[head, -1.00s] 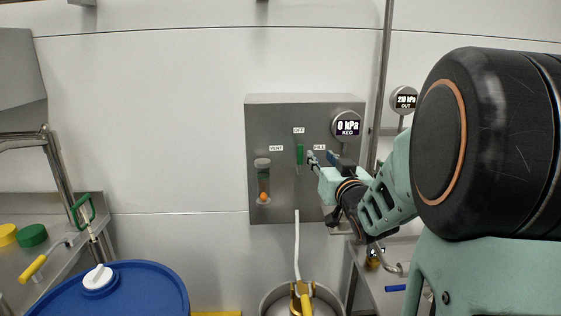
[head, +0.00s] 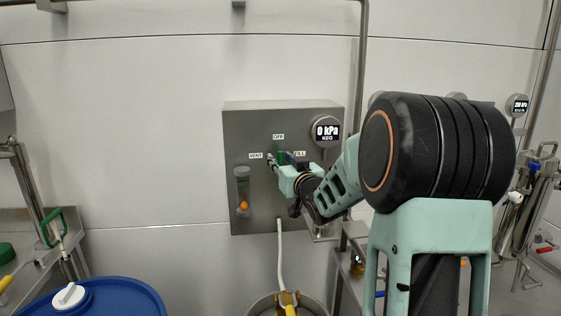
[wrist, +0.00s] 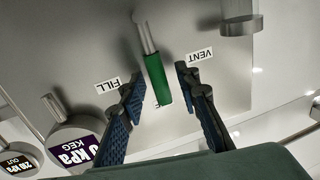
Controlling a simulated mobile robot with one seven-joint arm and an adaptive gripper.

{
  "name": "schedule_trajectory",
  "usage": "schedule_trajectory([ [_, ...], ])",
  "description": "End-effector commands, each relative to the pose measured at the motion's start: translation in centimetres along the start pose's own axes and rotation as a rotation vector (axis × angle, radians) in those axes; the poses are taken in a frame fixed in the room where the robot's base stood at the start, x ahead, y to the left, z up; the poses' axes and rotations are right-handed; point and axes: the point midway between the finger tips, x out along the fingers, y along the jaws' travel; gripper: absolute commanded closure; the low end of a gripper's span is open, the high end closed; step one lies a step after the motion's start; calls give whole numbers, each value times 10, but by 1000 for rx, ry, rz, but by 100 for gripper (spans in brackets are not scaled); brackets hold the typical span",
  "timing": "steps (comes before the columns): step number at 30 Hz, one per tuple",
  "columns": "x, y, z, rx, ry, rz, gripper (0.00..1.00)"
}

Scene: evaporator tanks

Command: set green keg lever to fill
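The green keg lever (wrist: 157,78) has a green grip on a metal stem. It points to the OFF label (head: 278,137), between VENT (head: 256,156) and FILL (head: 299,153). In the head view the lever (head: 281,156) is partly hidden by my gripper (head: 279,161). In the wrist view, which is turned nearly upside down, my gripper (wrist: 159,80) is open. Its blue-padded fingers stand on either side of the green grip, with a visible gap on each side. FILL (wrist: 107,86) is by the left finger and VENT (wrist: 201,55) by the right finger.
The lever sits on a grey wall panel (head: 240,125) with a KEG gauge (head: 325,130) reading 0 kPa. A sight tube with an orange ball (head: 243,206) is at its left. A hose (head: 281,255) hangs below. A blue drum (head: 125,290) stands lower left.

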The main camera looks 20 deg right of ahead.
Motion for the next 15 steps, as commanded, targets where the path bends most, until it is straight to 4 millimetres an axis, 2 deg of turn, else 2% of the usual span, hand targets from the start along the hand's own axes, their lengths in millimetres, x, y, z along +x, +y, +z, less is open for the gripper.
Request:
schedule_trajectory([
  [10, 4, 0, 0, 0, 0, 0, 70],
  [15, 4, 0, 0, 0, 0, 0, 89],
])
